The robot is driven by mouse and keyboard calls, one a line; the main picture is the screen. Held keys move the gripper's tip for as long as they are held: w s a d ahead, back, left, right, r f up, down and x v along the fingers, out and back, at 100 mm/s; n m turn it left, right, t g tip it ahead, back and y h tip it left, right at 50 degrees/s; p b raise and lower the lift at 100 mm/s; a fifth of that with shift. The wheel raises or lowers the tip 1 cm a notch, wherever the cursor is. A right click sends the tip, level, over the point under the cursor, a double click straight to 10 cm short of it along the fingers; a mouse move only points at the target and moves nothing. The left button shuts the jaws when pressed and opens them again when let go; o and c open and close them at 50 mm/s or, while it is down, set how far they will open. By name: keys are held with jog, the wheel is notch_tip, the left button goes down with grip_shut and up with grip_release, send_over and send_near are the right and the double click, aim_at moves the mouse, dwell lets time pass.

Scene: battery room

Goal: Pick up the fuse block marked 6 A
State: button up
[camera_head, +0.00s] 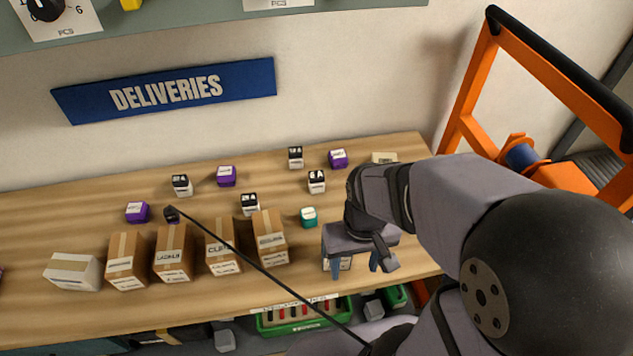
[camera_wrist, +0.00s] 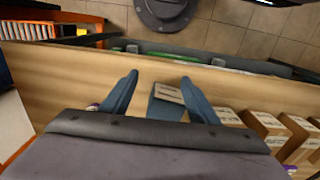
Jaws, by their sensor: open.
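Several small fuse blocks stand on the wooden table. White ones with dark tops (camera_head: 250,204) (camera_head: 182,185) (camera_head: 317,181) (camera_head: 296,157) carry marks too small to read surely, so I cannot tell which is 6 A. Others are purple (camera_head: 226,176) and teal (camera_head: 309,217). My gripper (camera_head: 356,268) is open, pointing down near the table's front right. In the wrist view, a pale-labelled grey object (camera_wrist: 168,94) shows between the open blue fingers (camera_wrist: 159,77). I cannot tell what it is or how far below it lies.
A row of cardboard boxes (camera_head: 173,254) stands left of my gripper along the front of the table (camera_head: 60,215). A green bin (camera_head: 300,319) sits below the front edge. An orange frame (camera_head: 464,105) stands at the right. A blue DELIVERIES sign (camera_head: 165,90) hangs behind.

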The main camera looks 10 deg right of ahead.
notch_tip(320, 180, up, 6)
jog(key=n+t+y+b, duration=0.2)
jog(key=t, duration=1.1)
send_over(318, 179)
jog(key=w, duration=0.2)
jog(key=shift+s+r, duration=0.1)
jog(key=shift+s, duration=0.15)
jog(key=f, duration=0.3)
jog(key=shift+w+a+f+t+y, duration=0.2)
jog(key=shift+t+y, duration=0.1)
jog(key=shift+t, duration=0.1)
jog(key=shift+f, duration=1.95)
jog(key=shift+f, duration=0.1)
notch_tip(318, 179, down, 3)
jog(key=shift+f, duration=0.2)
jog(key=shift+p+x, duration=0.5)
jog(key=shift+x, duration=1)
